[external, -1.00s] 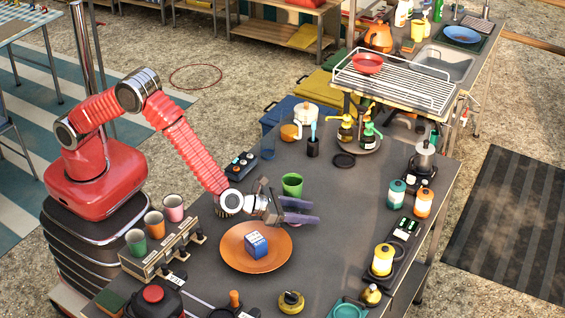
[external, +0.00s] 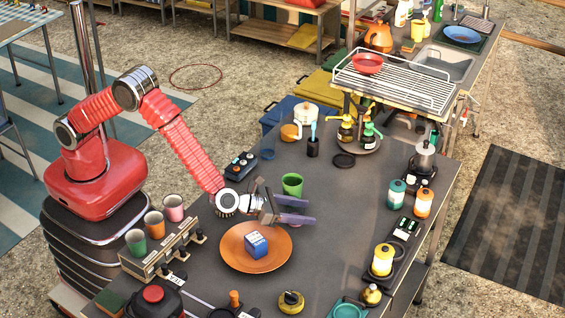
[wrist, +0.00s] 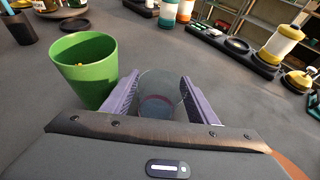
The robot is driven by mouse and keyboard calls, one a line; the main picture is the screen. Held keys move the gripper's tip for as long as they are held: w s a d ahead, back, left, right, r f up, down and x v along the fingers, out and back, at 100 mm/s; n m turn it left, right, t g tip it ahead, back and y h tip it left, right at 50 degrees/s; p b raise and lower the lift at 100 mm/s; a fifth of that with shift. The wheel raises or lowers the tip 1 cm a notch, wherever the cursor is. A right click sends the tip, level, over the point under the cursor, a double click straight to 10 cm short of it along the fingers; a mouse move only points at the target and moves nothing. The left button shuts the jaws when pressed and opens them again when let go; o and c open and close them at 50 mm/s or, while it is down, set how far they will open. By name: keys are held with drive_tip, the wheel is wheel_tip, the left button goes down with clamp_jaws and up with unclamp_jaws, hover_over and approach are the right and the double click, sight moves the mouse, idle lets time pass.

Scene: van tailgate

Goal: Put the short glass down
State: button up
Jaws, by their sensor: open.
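The short glass (wrist: 160,92) is clear and shows in the wrist view between my two fingers. It appears to stand upright on the grey table, with a faint reddish tint low in it. My gripper (wrist: 160,84) is open, with one finger on each side of the glass and small gaps visible. In the external view my gripper (external: 299,211) is low over the table, pointing right; the glass cannot be made out there.
A green cup (external: 292,185) stands close beside my left finger, and also in the wrist view (wrist: 86,72). An orange plate (external: 230,250) with a blue box (external: 256,244) lies in front. The table to the right of my fingers is clear.

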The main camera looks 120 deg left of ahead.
sight(289, 207)
drive_tip(key=shift+v, duration=3.1)
wheel_tip(289, 207, up, 9)
drive_tip(key=shift+w+a+f, duration=0.1)
drive_tip(key=shift+w+f, duration=0.05)
drive_tip(key=shift+f, duration=0.05)
wheel_tip(289, 207, down, 8)
drive_tip(key=shift+w+a+f, duration=0.1)
drive_tip(key=shift+f, duration=0.05)
drive_tip(key=shift+w+a+f, duration=0.1)
drive_tip(key=shift+w+a, duration=0.2)
drive_tip(key=shift+a, duration=0.1)
